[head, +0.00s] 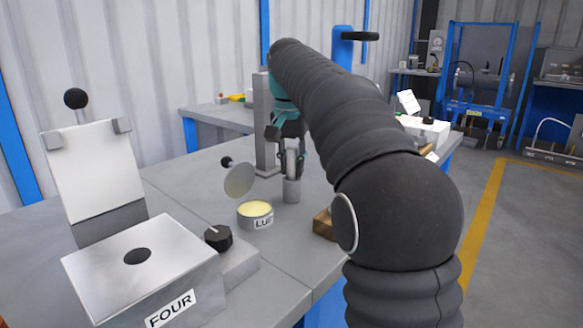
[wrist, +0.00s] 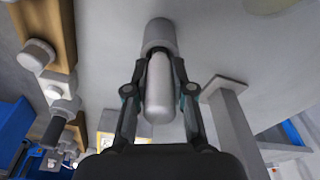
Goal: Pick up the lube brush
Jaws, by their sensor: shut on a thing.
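The lube brush shows as a smooth silver-grey handle (wrist: 159,95) in the wrist view. Its lower end meets a wider grey cylindrical cup (wrist: 158,35); the bristles are hidden. The cup (head: 291,191) stands on the grey bench in the head view, with part of the handle (head: 292,164) above it. My gripper (wrist: 160,72) is shut on the handle, one finger on each side. In the head view my gripper (head: 290,148) is above the cup, pointing down and partly hidden by my arm.
A round tin with yellow contents (head: 255,210) and a partly readable label stands left of the cup. A box marked FOUR (head: 150,265) is at the front left. A grey post (head: 265,130) rises behind my gripper. A wooden block (head: 324,224) lies to the right.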

